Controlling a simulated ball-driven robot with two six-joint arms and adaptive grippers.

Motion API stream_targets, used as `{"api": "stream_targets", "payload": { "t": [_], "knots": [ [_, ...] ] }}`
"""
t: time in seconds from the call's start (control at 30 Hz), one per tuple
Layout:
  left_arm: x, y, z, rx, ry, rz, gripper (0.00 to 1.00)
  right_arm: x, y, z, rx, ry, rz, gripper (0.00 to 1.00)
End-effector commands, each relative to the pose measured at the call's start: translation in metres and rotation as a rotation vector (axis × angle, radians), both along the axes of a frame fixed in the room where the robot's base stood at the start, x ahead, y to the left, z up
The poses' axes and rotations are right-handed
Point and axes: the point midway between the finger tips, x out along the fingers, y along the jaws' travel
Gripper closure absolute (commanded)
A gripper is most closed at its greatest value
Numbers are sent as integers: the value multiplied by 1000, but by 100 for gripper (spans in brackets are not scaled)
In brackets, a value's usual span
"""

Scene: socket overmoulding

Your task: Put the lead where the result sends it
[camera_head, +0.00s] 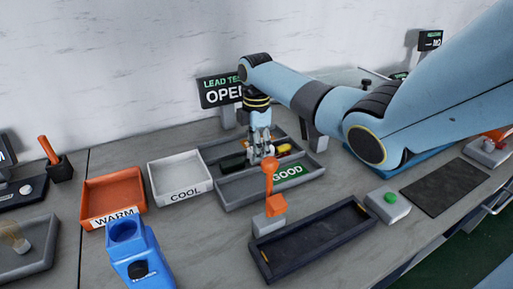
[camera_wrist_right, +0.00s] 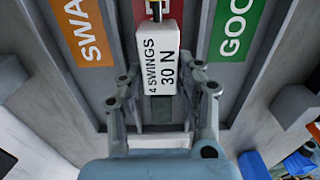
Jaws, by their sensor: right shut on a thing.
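The lead tester's display (camera_head: 218,92) reads "OPEN", with its right end hidden by my arm. My right gripper (camera_head: 262,152) points down over the sorting tray (camera_head: 240,192). It is shut on a white block (camera_wrist_right: 157,55) marked "4 SWINGS 30 N", taken to be part of the lead, which sits between the fingertips in the right wrist view. In that view the block is above the middle, red-labelled compartment, between the orange "SWA..." label (camera_wrist_right: 83,30) and the green "GOOD" label (camera_wrist_right: 236,30). A dark object (camera_head: 232,162) lies by the gripper in the tray. My left gripper is not in view.
An orange-handled device (camera_head: 270,190) stands right in front of the tray. Left are the white "COOL" bin (camera_head: 180,178) and orange "WARM" bin (camera_head: 113,190). A black tray (camera_head: 312,237), a green-button box (camera_head: 389,203) and a blue holder (camera_head: 140,255) are nearer.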

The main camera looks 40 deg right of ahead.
Motion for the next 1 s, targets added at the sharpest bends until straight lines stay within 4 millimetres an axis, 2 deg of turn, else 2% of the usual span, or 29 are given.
{"api": "stream_targets", "payload": {
  "t": [0.2,0.23,0.4,0.67,0.77,0.87,1.0],
  "knots": [
    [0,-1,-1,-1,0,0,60,0,0,-2,0,0,0,100],
    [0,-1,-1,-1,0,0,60,0,0,-3,0,0,0,64],
    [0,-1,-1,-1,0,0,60,0,0,-2,0,0,0,42],
    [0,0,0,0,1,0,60,0,0,-1,0,0,0,42],
    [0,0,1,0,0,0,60,0,0,5,0,-1,0,42],
    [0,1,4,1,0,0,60,1,-1,21,-1,-3,1,42],
    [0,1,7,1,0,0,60,1,-1,53,-3,-5,1,42]
  ]
}}
